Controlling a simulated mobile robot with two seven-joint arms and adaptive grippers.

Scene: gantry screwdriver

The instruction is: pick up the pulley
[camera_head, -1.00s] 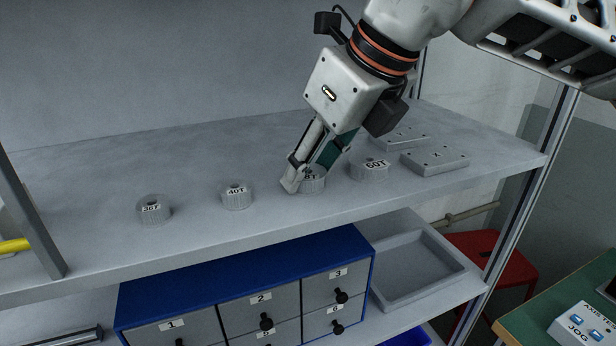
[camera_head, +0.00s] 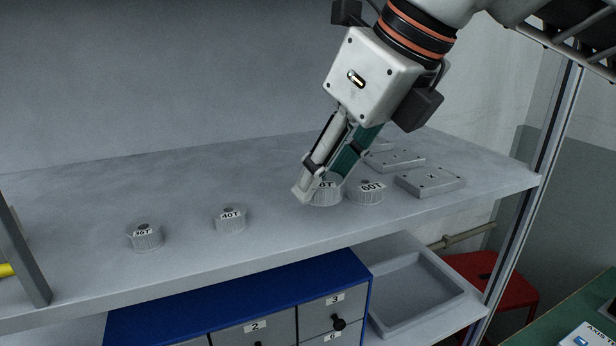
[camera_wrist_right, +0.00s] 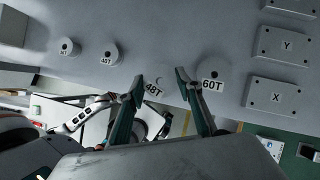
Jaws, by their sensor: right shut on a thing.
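The pulley labelled 48T (camera_head: 327,193) is a short grey ridged cylinder. My right gripper (camera_head: 318,183) comes down over it at a slant and is shut on it, one finger along its left side. The fingers hide much of its top, and I cannot clearly tell the gap beneath it. In the right wrist view, its 48T label (camera_wrist_right: 153,90) shows between the fingers of the right gripper (camera_wrist_right: 161,76). The pulley labelled 60T (camera_head: 366,192) stands close on its right. The 40T pulley (camera_head: 231,219) and 36T pulley (camera_head: 145,237) stand farther left.
The grey shelf (camera_head: 270,236) has free room left of the held pulley. Flat blocks, one marked X (camera_head: 430,181), lie to the right. A metal upright (camera_head: 553,130) bounds the shelf. Below are a blue drawer cabinet (camera_head: 230,292) and a grey tray (camera_head: 395,325).

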